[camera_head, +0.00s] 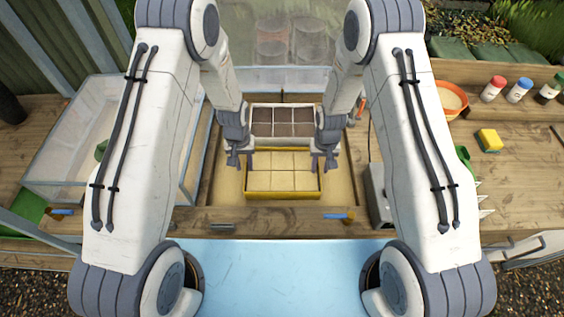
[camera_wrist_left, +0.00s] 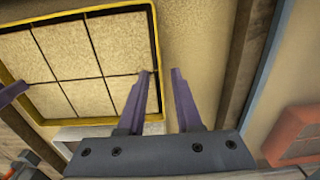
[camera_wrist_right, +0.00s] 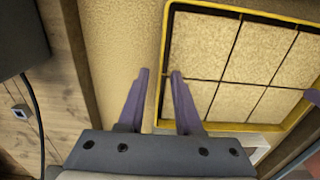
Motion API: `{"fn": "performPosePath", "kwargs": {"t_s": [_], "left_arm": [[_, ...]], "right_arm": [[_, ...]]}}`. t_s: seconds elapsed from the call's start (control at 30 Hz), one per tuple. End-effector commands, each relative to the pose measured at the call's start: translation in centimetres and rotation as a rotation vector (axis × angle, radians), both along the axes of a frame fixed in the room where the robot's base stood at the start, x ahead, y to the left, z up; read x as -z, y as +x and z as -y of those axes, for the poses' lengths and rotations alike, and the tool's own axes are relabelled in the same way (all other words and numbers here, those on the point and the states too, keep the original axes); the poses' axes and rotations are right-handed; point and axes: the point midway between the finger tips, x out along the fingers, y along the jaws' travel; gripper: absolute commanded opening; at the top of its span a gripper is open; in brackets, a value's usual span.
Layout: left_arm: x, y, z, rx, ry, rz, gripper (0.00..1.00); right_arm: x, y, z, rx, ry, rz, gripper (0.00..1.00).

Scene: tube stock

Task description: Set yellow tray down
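The yellow tray (camera_head: 283,195), divided into several pale square cells, lies level in the sandy recess of the bench. Its yellow rim shows in the left wrist view (camera_wrist_left: 156,40) and in the right wrist view (camera_wrist_right: 166,45). My left gripper (camera_head: 241,162) is at its left side and my right gripper (camera_head: 325,162) at its right side. In the wrist views the left fingers (camera_wrist_left: 163,72) and right fingers (camera_wrist_right: 160,73) are apart, with a gap beside the rim. I see no clear grip on the rim. Whether the tray's underside touches the bench is hidden.
A white tray with dark cells (camera_head: 283,131) stands just behind the yellow tray. A clear bin (camera_head: 60,165) is at left, a grey box (camera_head: 379,195) at right. A wooden rail (camera_head: 285,221) runs in front. A yellow sponge (camera_head: 488,140) and bottles are far right.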

Motion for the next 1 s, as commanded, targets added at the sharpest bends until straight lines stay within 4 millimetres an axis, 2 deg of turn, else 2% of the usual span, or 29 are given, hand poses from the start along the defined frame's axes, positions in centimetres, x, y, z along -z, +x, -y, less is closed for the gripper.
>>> {"fn": "performPosePath", "kwargs": {"t_s": [0.3,0.5,0.67,0.77,1.0], "left_arm": [[-6.7,0.2,0.0,0.0,-0.001,0.006,0.34],[-9.8,0.1,0.0,0.0,-0.001,0.003,0.34],[-10.8,0.0,0.0,0.0,0.0,0.001,0.34],[-10.9,0.0,0.0,0.0,0.0,0.0,0.34],[-10.9,0.0,0.0,0.0,0.0,0.0,0.34]], "right_arm": [[0.0,0.0,0.0,0.0,0.0,0.0,0.34],[0.0,0.0,0.0,0.0,0.0,0.0,0.34],[-0.2,0.0,0.0,0.0,0.0,0.001,0.34],[-1.2,0.1,0.0,0.0,0.0,0.002,0.34],[-6.2,0.1,0.0,0.0,0.001,0.006,0.34]]}}
